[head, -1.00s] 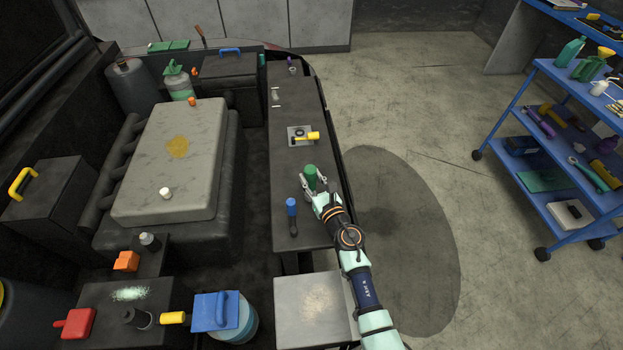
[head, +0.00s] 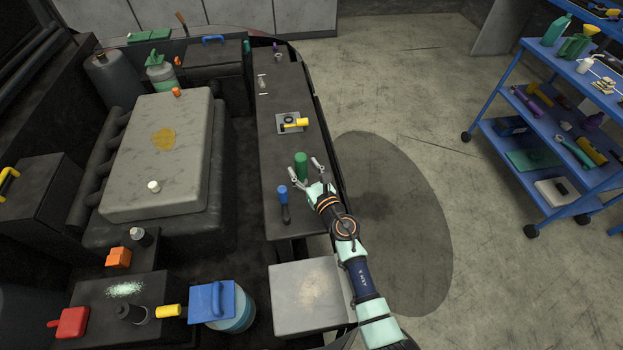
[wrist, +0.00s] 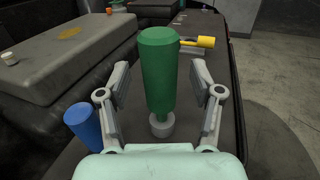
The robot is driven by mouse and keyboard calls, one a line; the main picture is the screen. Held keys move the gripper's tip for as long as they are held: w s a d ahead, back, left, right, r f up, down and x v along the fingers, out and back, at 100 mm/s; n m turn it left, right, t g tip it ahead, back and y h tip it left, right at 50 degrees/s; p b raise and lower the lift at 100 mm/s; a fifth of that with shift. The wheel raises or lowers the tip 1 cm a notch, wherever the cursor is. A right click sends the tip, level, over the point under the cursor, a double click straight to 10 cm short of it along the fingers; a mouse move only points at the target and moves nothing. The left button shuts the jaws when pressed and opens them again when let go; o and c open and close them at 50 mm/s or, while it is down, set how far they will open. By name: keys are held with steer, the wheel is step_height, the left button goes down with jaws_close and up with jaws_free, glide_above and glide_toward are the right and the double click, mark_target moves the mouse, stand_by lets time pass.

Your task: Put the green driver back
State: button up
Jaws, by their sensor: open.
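The green driver (head: 301,166) stands upright on the dark ledge (head: 285,95), handle up. In the wrist view the green driver (wrist: 158,75) rises between my two fingers, its lower end in a small grey collar (wrist: 161,125). My gripper (head: 306,169) is open, with a finger on either side of the handle and a gap to each. In the wrist view my gripper (wrist: 158,85) shows both fingers apart from the driver. The driver's shaft is hidden.
A blue-handled tool (head: 284,203) stands close to the left of my gripper. A yellow-handled part (head: 296,123) on a small plate (head: 283,128) is farther along the ledge. The engine block (head: 155,190) lies to the left. A blue cart (head: 540,90) stands at right, with open floor between.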

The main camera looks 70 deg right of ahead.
steer(key=v, duration=1)
steer(key=shift+s+a, duration=0.25)
steer(key=shift+s, duration=0.05)
